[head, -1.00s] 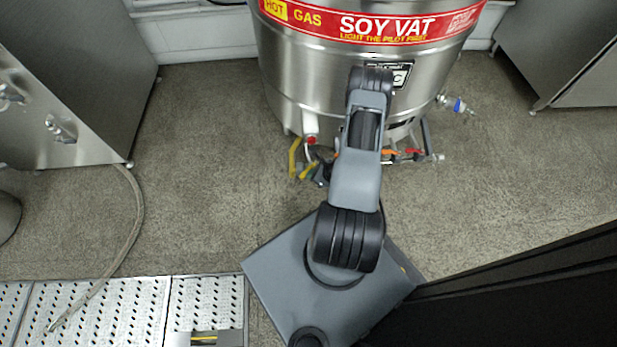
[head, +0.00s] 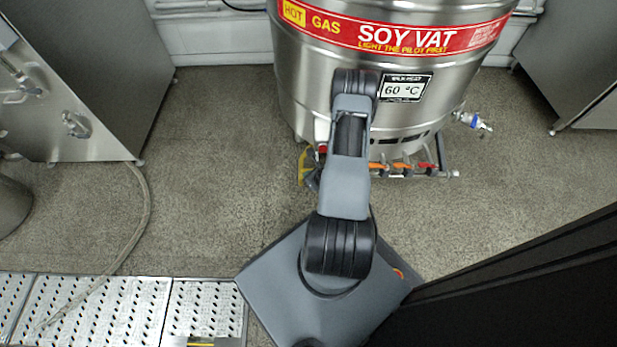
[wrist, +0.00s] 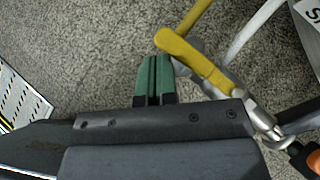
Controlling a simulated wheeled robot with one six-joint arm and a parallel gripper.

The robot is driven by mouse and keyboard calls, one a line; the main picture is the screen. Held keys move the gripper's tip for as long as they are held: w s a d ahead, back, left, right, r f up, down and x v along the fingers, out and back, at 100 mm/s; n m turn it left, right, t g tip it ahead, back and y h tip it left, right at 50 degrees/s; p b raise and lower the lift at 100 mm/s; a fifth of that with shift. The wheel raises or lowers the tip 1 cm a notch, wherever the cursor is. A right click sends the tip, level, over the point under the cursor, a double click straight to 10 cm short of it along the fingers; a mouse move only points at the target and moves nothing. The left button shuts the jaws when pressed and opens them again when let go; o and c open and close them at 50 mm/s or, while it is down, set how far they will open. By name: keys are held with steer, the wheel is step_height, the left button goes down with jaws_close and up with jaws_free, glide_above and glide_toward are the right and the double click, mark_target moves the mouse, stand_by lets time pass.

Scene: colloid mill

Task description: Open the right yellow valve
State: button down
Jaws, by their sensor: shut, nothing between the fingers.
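A yellow valve handle (wrist: 190,58) lies in the wrist view, just right of my gripper's fingertips. It joins a metal pipe fitting (wrist: 255,115) at its lower right. A second yellow piece (wrist: 197,14) shows above it; I cannot tell whether it is a separate handle. My gripper (wrist: 153,62) has green fingertips pressed together with nothing between them. The tips are beside the handle; I cannot tell whether they touch it. In the head view, yellow handle parts (head: 302,165) show left of my arm at the vat's foot. My arm hides the gripper there.
The steel soy vat (head: 300,85) stands ahead, with orange and red valve handles (head: 400,166) on a low pipe to the right. An orange handle (wrist: 313,162) shows in the wrist view. Steel cabinets stand on both sides. A hose (head: 140,215) lies on the open floor at left.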

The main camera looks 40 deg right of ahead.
steer(key=shift+w+d, duration=0.2)
steer(key=shift+w, duration=0.05)
stand_by(0.5)
steer(key=s+a+r+p, duration=0.4)
steer(key=s+a+r, duration=0.2)
steer(key=s, duration=0.3)
steer(key=shift+a+r, duration=0.4)
steer(key=shift+r, duration=0.15)
stand_by(0.3)
